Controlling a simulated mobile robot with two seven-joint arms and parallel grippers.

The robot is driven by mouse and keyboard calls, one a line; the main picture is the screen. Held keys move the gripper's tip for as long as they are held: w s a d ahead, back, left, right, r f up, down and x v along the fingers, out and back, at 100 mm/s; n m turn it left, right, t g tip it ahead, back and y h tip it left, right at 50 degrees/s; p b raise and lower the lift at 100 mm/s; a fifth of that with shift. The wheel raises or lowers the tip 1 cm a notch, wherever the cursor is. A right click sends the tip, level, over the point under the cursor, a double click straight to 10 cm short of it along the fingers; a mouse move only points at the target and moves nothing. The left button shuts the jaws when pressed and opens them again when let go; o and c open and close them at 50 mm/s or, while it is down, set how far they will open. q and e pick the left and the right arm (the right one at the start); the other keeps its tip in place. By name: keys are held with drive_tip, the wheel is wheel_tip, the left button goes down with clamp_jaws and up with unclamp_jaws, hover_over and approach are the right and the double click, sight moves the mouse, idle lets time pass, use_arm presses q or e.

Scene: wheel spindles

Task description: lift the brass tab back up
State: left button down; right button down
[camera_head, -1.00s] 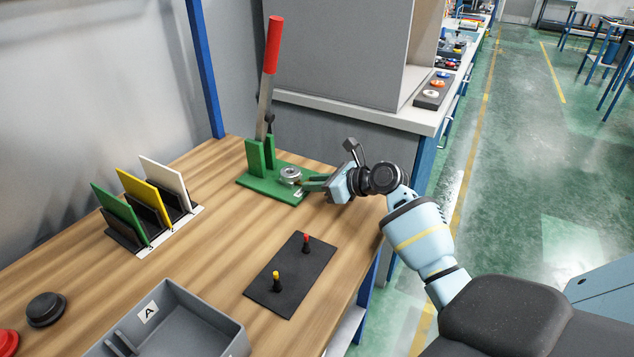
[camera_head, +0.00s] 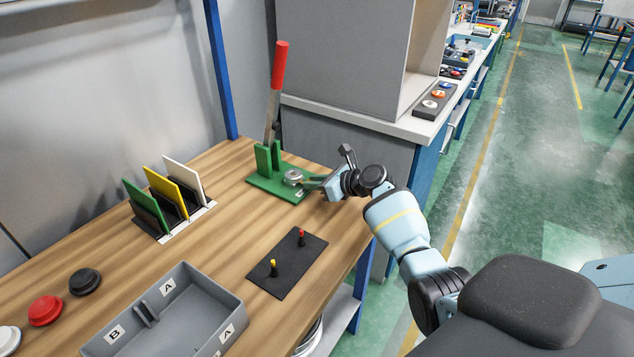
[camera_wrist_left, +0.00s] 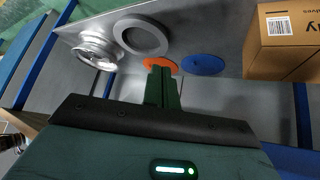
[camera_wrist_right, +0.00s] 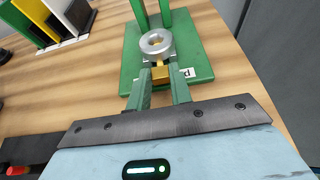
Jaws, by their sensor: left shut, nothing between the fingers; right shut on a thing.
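A green fixture (camera_head: 262,184) with a tall red-handled lever (camera_head: 279,68) stands at the back of the wooden table. A silver ring (camera_head: 293,176) sits on its base and shows larger in the right wrist view (camera_wrist_right: 156,42). The brass tab (camera_wrist_right: 160,72) sticks out from under the ring toward me. My right gripper (camera_head: 309,183) is at the fixture's near right edge, its fingers (camera_wrist_right: 161,84) shut on the tab. In the head view the tab is mostly hidden. My left gripper (camera_wrist_left: 163,88) is shut and empty; it shows only in the left wrist view.
A black mat (camera_head: 287,263) with a red and a yellow peg lies in front. A grey bin (camera_head: 215,295) and a rack with green, yellow and white plates (camera_head: 165,196) are further left. Below the left gripper are rings, an orange and a blue disc (camera_wrist_left: 202,65), and a cardboard box (camera_wrist_left: 283,45).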

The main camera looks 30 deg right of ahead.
drive_tip(key=c, duration=1.3)
unclamp_jaws()
drive_tip(key=shift+d+r, duration=0.25)
drive_tip(key=shift+r, duration=0.15)
use_arm(q)
drive_tip(key=shift+w+r, duration=0.1)
drive_tip(key=shift+w, duration=0.15)
use_arm(e)
drive_tip(key=shift+o, duration=0.3)
drive_tip(key=shift+a+f, duration=0.1)
drive_tip(key=shift+f, duration=0.05)
use_arm(q)
drive_tip(key=shift+w, duration=0.1)
use_arm(e)
drive_tip(key=shift+s, duration=0.3)
drive_tip(key=p+v, duration=0.2)
drive_tip(key=v, duration=0.4)
drive_tip(key=shift+r, duration=0.2)
drive_tip(key=shift+s+d+r, duration=0.15)
drive_tip(key=shift+s+d, duration=0.2)
drive_tip(key=shift+s, duration=0.15)
use_arm(q)
drive_tip(key=shift+w+a+r+t, duration=0.1)
drive_tip(key=shift+w+r+t, duration=0.1)
drive_tip(key=shift+r, duration=0.4)
drive_tip(key=shift+w+r+t, duration=0.1)
drive_tip(key=shift+w+r, duration=0.1)
drive_tip(key=shift+r, duration=0.4)
drive_tip(key=shift+w+r, duration=0.15)
drive_tip(key=shift+w, duration=0.1)
